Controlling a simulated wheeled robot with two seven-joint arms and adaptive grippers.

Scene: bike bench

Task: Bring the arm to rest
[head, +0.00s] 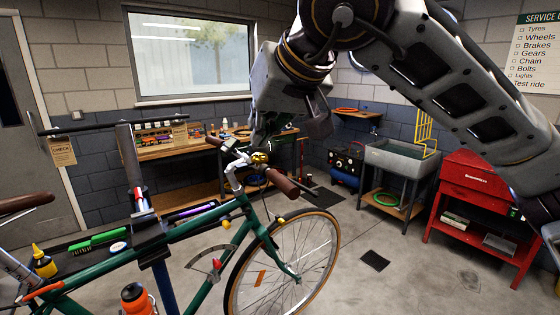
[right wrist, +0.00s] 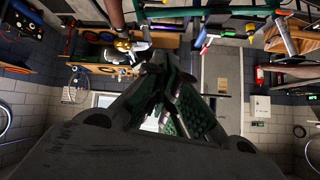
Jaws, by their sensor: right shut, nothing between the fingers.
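My right arm comes in from the upper right of the head view and bends down over the front of the bike. My right gripper (head: 262,138) points down just behind the handlebar in the picture, with its fingers shut and nothing between them. Its dark fingers also show closed together in the right wrist view (right wrist: 160,75). I cannot tell the exact gap to the handlebar (head: 236,178), which carries brown grips and a brass bell (head: 259,157). The green bike frame (head: 190,228) is held by a repair stand (head: 157,248). My left gripper is not in view.
A wooden workbench (head: 165,152) with small bottles and bins stands under the window. A grey sink (head: 400,160) and a red tool cart (head: 465,190) stand at right. A tool tray (head: 60,262) holds a yellow bottle (head: 43,262). Floor right of the wheel is mostly clear.

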